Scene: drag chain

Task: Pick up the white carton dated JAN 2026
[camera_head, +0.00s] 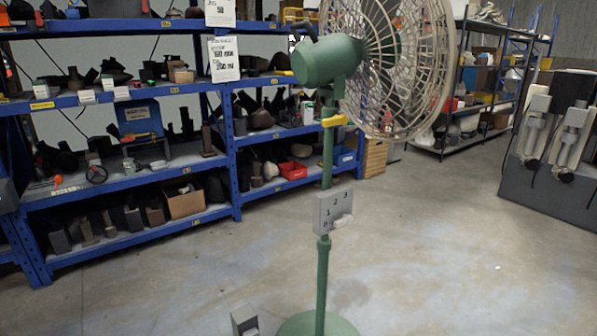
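I see no white carton on which a JAN 2026 date can be read. A small grey and white box-like object (245,320) shows at the bottom edge, left of the fan's base; it is cut off by the frame, and I cannot tell what it is or read any date on it.
A green pedestal fan (325,63) with a numbered switch box (333,211) stands in the middle. Blue shelves (130,235) full of parts line the left and back. A dark grey unit (545,192) stands at the right. The floor (440,250) between is clear.

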